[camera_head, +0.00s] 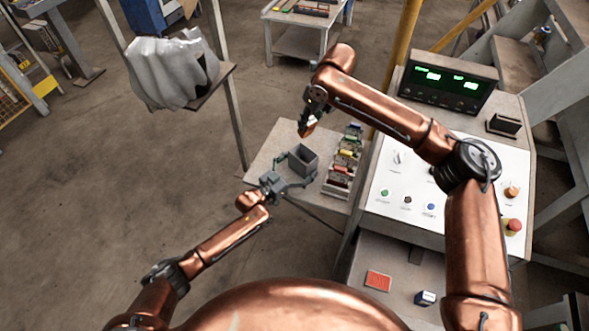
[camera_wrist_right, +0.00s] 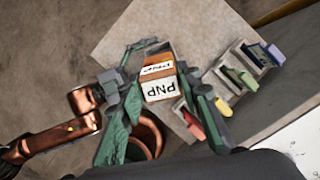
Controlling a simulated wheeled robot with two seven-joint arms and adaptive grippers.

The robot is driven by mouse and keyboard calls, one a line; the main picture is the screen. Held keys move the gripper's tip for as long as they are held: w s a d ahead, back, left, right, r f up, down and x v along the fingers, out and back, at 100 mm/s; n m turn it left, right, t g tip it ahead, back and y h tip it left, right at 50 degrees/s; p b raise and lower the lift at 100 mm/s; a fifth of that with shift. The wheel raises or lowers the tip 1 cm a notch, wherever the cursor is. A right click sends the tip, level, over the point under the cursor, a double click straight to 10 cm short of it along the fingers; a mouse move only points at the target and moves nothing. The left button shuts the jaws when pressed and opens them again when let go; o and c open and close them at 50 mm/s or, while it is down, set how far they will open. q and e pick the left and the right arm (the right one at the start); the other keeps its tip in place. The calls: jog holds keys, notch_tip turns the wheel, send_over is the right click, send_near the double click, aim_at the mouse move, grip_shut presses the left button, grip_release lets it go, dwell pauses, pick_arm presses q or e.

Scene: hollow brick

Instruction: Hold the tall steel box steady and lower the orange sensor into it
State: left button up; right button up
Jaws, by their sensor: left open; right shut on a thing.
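The tall grey steel box (camera_head: 304,161) stands open-topped on a small table in the head view. My left gripper (camera_head: 291,171) is open, with its fingers spread close around the box; I cannot tell whether they touch it. My right gripper (camera_head: 307,124) is shut on the orange sensor (camera_head: 309,131) and holds it above the box. The box is largely hidden there behind the sensor and fingers.
A rack of coloured parts (camera_head: 343,165) stands just right of the box. The small table (camera_head: 265,150) has bare room left of the box. A control panel (camera_head: 400,190) with a lit display (camera_head: 448,82) stands to the right. A draped white cloth (camera_head: 170,70) is at upper left.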

pick_arm(q)
jog(key=shift+w+d, duration=0.25)
jog(key=shift+d, duration=0.05)
jog(key=c, duration=1.6)
jog(key=shift+o, duration=0.2)
pick_arm(e)
jog(key=shift+w+a+f+m, duration=0.2)
jog(key=shift+a+m, duration=0.15)
jog(key=shift+m, duration=0.15)
jog(key=shift+w+a+f+m+h, duration=0.3)
jog(key=shift+m+h, duration=0.1)
jog(key=shift+m, duration=0.2)
notch_tip(320, 180, down, 10)
jog(key=shift+r, duration=0.15)
